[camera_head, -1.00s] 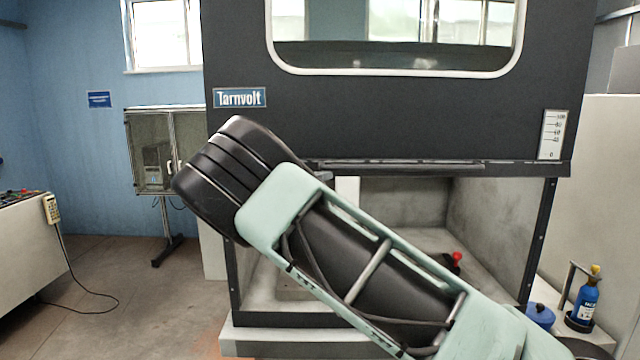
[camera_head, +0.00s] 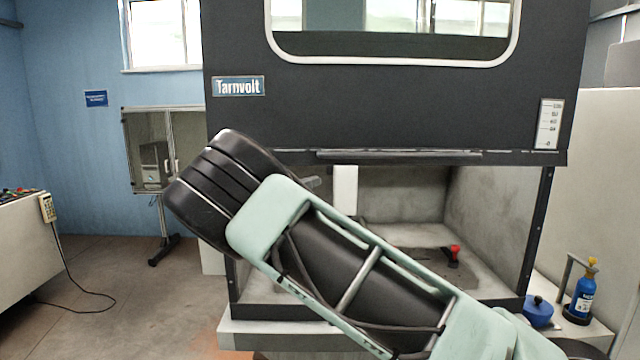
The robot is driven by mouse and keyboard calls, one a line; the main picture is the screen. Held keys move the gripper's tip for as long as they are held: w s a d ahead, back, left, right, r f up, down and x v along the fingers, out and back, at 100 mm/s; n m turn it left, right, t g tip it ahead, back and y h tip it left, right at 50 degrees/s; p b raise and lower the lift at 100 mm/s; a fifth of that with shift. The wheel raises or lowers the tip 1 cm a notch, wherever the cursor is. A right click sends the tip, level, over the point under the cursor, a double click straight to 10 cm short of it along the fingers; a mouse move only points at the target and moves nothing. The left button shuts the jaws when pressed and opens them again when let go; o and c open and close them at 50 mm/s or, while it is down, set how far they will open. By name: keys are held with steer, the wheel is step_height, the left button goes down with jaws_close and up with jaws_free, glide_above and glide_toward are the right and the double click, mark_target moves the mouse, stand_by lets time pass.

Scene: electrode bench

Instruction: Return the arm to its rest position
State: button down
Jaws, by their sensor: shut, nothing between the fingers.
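My arm (camera_head: 345,275) crosses the picture from lower right up to its black rounded joint cover at the left. It stands in front of the open bench enclosure. My gripper cannot be made out in this view. A small grey piece shows just behind the arm's upper edge, and I cannot tell what it is.
The dark enclosure marked Tarnvolt (camera_head: 400,110) has its front panel raised. Inside are a red knob (camera_head: 455,252) and a white upright block (camera_head: 345,190). A blue pot (camera_head: 538,312) and blue bottle (camera_head: 583,298) stand at right.

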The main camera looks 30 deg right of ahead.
steer(key=shift+w+a+f+b, duration=0.15)
steer(key=shift+a+b, duration=0.15)
steer(key=shift+a, duration=0.6)
steer(key=shift+a+f+b, duration=0.15)
steer(key=shift+a+b, duration=0.1)
steer(key=shift+a, duration=0.6)
steer(key=shift+w+a+f+b, duration=0.15)
steer(key=shift+a+b, duration=0.15)
steer(key=shift+a, duration=0.6)
steer(key=s+a+f+m+y+b, duration=0.1)
steer(key=s+f+y, duration=0.4)
steer(key=f, duration=0.3)
steer(key=s+a+f+m+y+b, duration=0.1)
steer(key=s+a+f+y+b, duration=0.1)
steer(key=s+f+y, duration=0.45)
steer(key=s+a+f+m+y+b, duration=0.1)
steer(key=s+a+f+m+y, duration=0.1)
steer(key=s+a, duration=0.4)
steer(key=s+a+f+m+t+y+b, duration=0.1)
steer(key=s+a, duration=0.5)
steer(key=s, duration=0.7)
steer(key=s+a+f+m+y+b, duration=0.1)
steer(key=s+a+f+m+y, duration=0.3)
steer(key=s, duration=0.6)
steer(key=a+y, duration=0.2)
steer(key=shift+a+f+t, duration=0.3)
steer(key=shift+a+t, duration=0.05)
steer(key=shift+t, duration=0.05)
